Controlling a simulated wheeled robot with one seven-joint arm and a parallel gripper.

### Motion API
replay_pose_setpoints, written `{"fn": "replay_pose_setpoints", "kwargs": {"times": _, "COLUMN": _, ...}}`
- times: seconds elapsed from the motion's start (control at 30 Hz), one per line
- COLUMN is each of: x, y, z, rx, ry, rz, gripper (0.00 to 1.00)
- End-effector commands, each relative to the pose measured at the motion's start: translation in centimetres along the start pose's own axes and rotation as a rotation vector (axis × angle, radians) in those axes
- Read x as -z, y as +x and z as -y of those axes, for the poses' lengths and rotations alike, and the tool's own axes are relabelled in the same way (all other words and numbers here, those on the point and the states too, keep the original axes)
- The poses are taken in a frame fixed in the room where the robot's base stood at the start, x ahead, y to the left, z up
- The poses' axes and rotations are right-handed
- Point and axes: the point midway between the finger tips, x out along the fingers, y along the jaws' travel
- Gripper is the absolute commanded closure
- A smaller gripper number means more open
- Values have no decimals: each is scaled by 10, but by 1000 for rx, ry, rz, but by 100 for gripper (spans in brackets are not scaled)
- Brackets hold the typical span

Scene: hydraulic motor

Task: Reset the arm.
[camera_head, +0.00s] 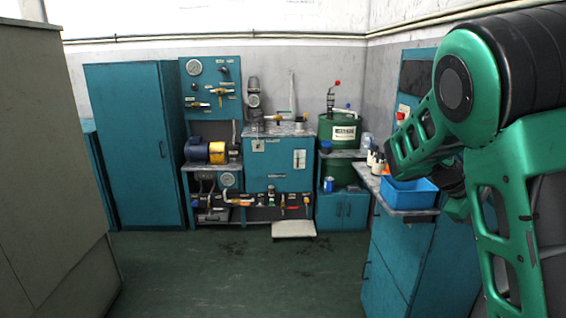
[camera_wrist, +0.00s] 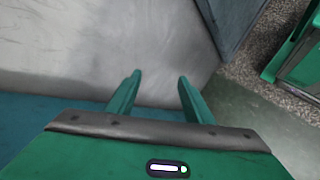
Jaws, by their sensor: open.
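My green arm fills the right side of the head view, bent and reaching over the side counter (camera_head: 405,207). In the wrist view my gripper (camera_wrist: 160,85) is open, with its two green fingers apart and nothing between them. Behind the fingers is a pale grey, worn surface (camera_wrist: 110,40). In the head view the fingertips are hidden behind my own arm.
A blue bin (camera_head: 408,193) and several small bottles (camera_head: 376,160) are on the side counter near my arm. A hydraulic bench (camera_head: 278,172) and a tall teal cabinet (camera_head: 137,145) stand at the back. The floor (camera_head: 235,265) in the middle is clear.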

Motion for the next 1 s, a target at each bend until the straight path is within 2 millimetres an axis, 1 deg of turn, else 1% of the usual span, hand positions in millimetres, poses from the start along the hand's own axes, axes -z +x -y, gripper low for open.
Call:
{"fn": "replay_pose_setpoints", "kwargs": {"times": 0.03, "x": -12, "y": 16, "z": 9, "rx": 74, "ry": 45, "rz": -18, "gripper": 53}}
{"fn": "replay_pose_setpoints", "kwargs": {"times": 0.13, "x": -31, "y": 35, "z": 31, "rx": 204, "ry": 135, "rz": -52, "gripper": 53}}
{"fn": "replay_pose_setpoints", "kwargs": {"times": 0.23, "x": -50, "y": 47, "z": 54, "rx": 327, "ry": 226, "rz": -81, "gripper": 53}}
{"fn": "replay_pose_setpoints", "kwargs": {"times": 0.33, "x": -69, "y": 51, "z": 77, "rx": 440, "ry": 318, "rz": -105, "gripper": 53}}
{"fn": "replay_pose_setpoints", "kwargs": {"times": 0.47, "x": -95, "y": 48, "z": 107, "rx": 574, "ry": 436, "rz": -129, "gripper": 53}}
{"fn": "replay_pose_setpoints", "kwargs": {"times": 0.57, "x": -116, "y": 42, "z": 130, "rx": 665, "ry": 526, "rz": -140, "gripper": 53}}
{"fn": "replay_pose_setpoints", "kwargs": {"times": 0.7, "x": -143, "y": 28, "z": 162, "rx": 774, "ry": 646, "rz": -147, "gripper": 53}}
{"fn": "replay_pose_setpoints", "kwargs": {"times": 0.8, "x": -160, "y": 18, "z": 183, "rx": 833, "ry": 723, "rz": -145, "gripper": 53}}
{"fn": "replay_pose_setpoints", "kwargs": {"times": 0.9, "x": -173, "y": 9, "z": 201, "rx": 873, "ry": 781, "rz": -139, "gripper": 53}}
{"fn": "replay_pose_setpoints", "kwargs": {"times": 1.0, "x": -180, "y": 3, "z": 213, "rx": 897, "ry": 819, "rz": -133, "gripper": 53}}
